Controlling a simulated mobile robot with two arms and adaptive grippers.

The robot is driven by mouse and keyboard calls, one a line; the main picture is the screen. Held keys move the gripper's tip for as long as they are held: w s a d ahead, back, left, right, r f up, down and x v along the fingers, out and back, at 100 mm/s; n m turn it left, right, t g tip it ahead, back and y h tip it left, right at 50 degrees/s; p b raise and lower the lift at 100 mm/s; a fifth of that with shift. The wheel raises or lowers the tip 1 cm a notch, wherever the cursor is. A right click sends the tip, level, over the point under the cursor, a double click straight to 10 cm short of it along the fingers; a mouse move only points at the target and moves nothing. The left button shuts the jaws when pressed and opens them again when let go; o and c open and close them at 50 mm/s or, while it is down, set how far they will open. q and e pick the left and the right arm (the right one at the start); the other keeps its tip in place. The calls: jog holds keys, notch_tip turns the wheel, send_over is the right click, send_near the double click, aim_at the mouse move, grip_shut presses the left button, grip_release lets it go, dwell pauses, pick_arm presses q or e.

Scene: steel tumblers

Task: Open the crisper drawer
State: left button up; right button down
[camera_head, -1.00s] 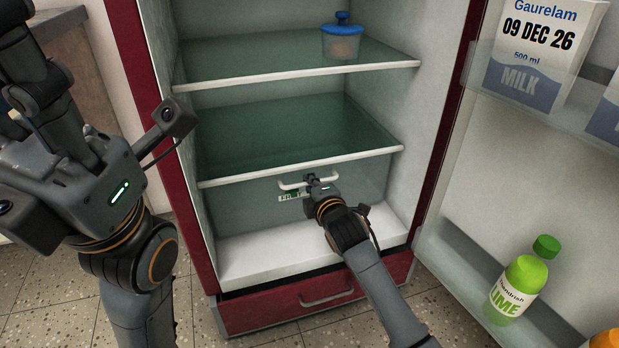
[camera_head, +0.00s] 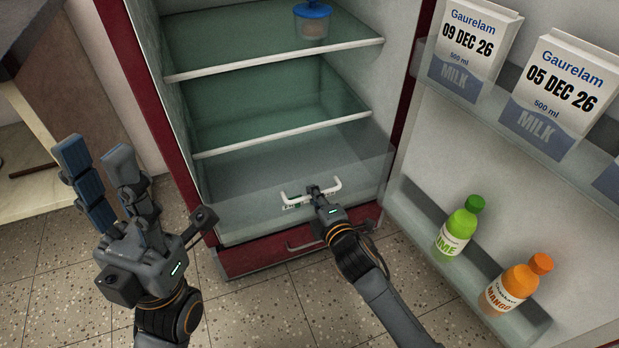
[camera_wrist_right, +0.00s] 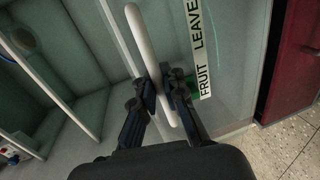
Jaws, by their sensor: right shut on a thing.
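The clear crisper drawer (camera_head: 255,213) is at the bottom of the fridge and stands pulled out past the shelf above it. Its white bar handle (camera_head: 296,198) is on the front. My right gripper (camera_head: 318,192) is shut on the handle. The right wrist view shows both fingers on either side of the white handle (camera_wrist_right: 145,45), beside a label (camera_wrist_right: 194,50) reading FRUIT and LEAVE. My left gripper (camera_head: 105,180) is raised at the left, away from the fridge, with its fingers apart and nothing between them.
The open fridge door at right holds milk cartons (camera_head: 470,45), a lime bottle (camera_head: 460,228) and an orange mango bottle (camera_head: 515,285). A blue-lidded container (camera_head: 312,20) stands on the top shelf.

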jog(key=shift+s+d, duration=0.1)
jog(key=shift+s, duration=0.1)
jog(key=c, duration=1.7)
grip_release()
jog(key=v, duration=1.2)
